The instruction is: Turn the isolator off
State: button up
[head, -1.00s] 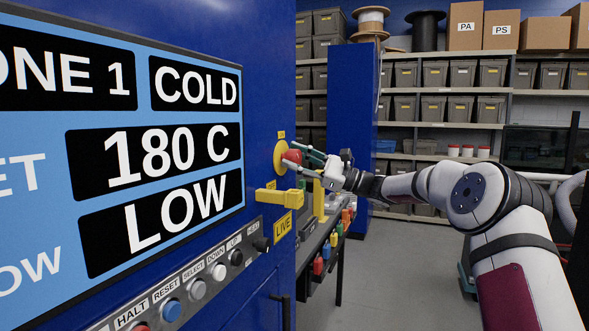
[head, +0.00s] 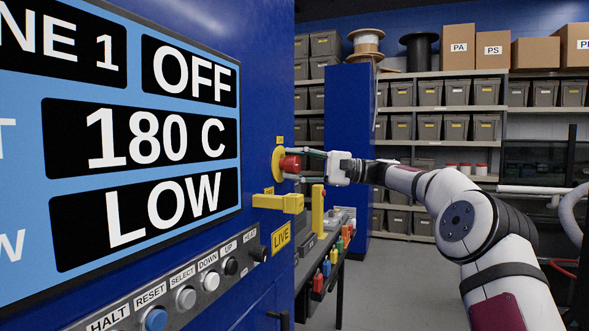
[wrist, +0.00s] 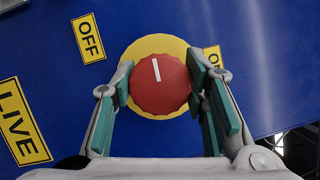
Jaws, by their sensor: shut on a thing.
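The isolator is a round red knob (head: 290,164) on a yellow disc (head: 277,168) on the blue cabinet's side. In the wrist view the knob (wrist: 160,92) fills the space between the fingers, and its white mark points nearly straight up, between an OFF label (wrist: 88,38) at upper left and a partly hidden label (wrist: 212,57) at right. My gripper (wrist: 160,84) is shut on the knob, one teal-padded finger on each side. The display (head: 190,74) on the cabinet reads OFF at its top right, with 180 C and LOW below.
A yellow lever-like handle (head: 278,201) juts out just below the knob, near a LIVE label (head: 281,239). A row of buttons (head: 187,298) runs under the display. A bench (head: 320,262) with coloured bins stands beyond. Shelving lines the back; open floor lies at right.

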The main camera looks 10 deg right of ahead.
jog(key=shift+n, duration=0.3)
dwell(0.4)
jog(key=o, duration=1.1)
jog(key=shift+o, duration=0.2)
jog(key=v, duration=1.2)
jog(key=shift+r, duration=0.1)
